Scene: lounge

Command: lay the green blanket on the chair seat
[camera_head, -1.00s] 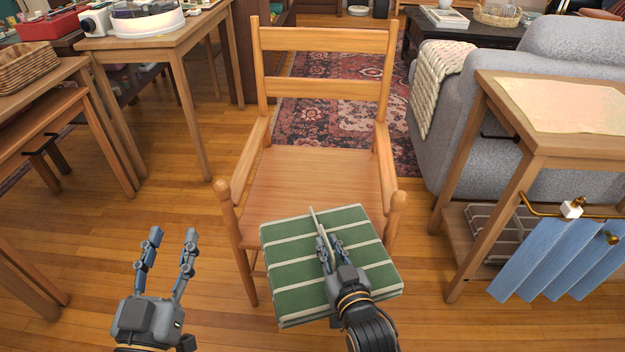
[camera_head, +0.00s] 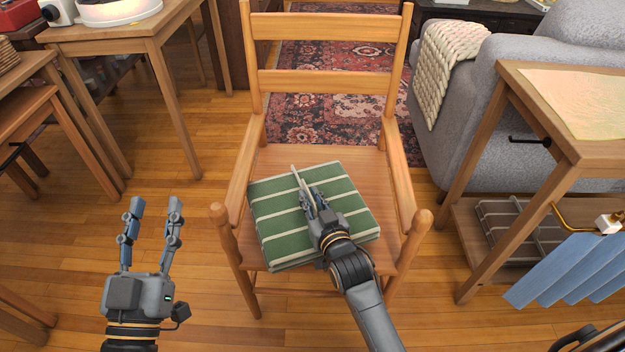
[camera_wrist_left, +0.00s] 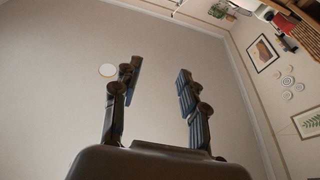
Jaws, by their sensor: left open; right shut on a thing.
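The green blanket (camera_head: 285,222) is folded into a flat square with pale stripes. In the head view it is over the front part of the wooden chair's seat (camera_head: 305,157). I cannot tell whether it touches the seat. My right gripper (camera_head: 306,193) is shut on a pinched ridge of the blanket near its middle. My left gripper (camera_head: 155,205) is open and empty, left of the chair above the floor. Its two fingers also show apart in the left wrist view (camera_wrist_left: 157,85), against a plain wall or ceiling.
The chair has armrests (camera_head: 242,180) on both sides with rounded front posts. A wooden side table (camera_head: 520,110) and a grey sofa (camera_head: 480,140) stand to the right. Wooden tables (camera_head: 150,38) stand to the left. A patterned rug (camera_head: 325,100) lies behind the chair.

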